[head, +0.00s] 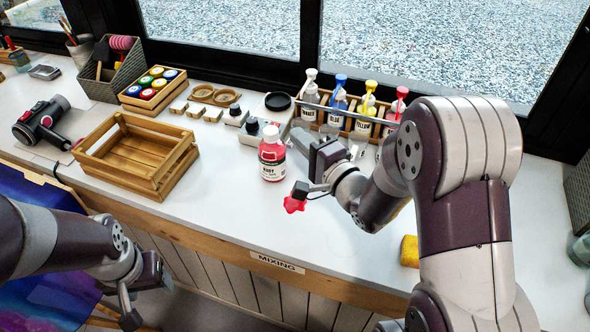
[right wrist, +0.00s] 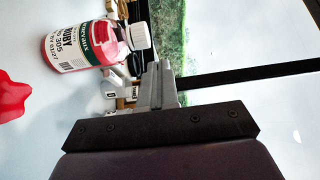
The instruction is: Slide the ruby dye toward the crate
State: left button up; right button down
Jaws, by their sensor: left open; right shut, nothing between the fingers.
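The ruby dye (head: 271,160) is a red bottle with a white label reading RUBY, upright on the white counter. It also shows in the right wrist view (right wrist: 85,45), with its white cap. The crate (head: 165,188) is an open, empty wooden slatted box to the left of the bottle, with bare counter between them. My right gripper (head: 303,138) is shut and empty, close to the bottle's right side; its fingers show in the right wrist view (right wrist: 160,85). I cannot tell whether they touch the bottle. My left gripper (head: 142,300) is open and empty, low in front of the counter.
A red splat-like shape (head: 294,204) lies in front of the bottle. Behind stand a rack with several dye bottles (head: 338,105), small scales or pots (head: 236,115) and a tray of coloured jars (head: 153,90). A yellow sponge (head: 410,251) lies at the right front edge.

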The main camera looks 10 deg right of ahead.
jog(key=b, duration=0.2)
send_near(285, 163)
jog(key=x, duration=0.5)
jog(key=shift+w+d+f, duration=0.2)
jog(key=shift+w+d, duration=0.1)
jog(key=shift+w, duration=0.1)
jog(key=shift+w+a+r, duration=0.2)
jog(key=shift+w+a, duration=0.05)
jog(key=shift+a, duration=0.25)
jog(key=w+a, duration=0.1)
jog(key=a, duration=0.2)
jog(key=w+a, duration=0.2)
jog(key=a, duration=0.1)
jog(key=w+a+b, duration=0.1)
jog(key=a, duration=0.3)
jog(key=shift+w, duration=0.25)
jog(key=shift+d, duration=0.1)
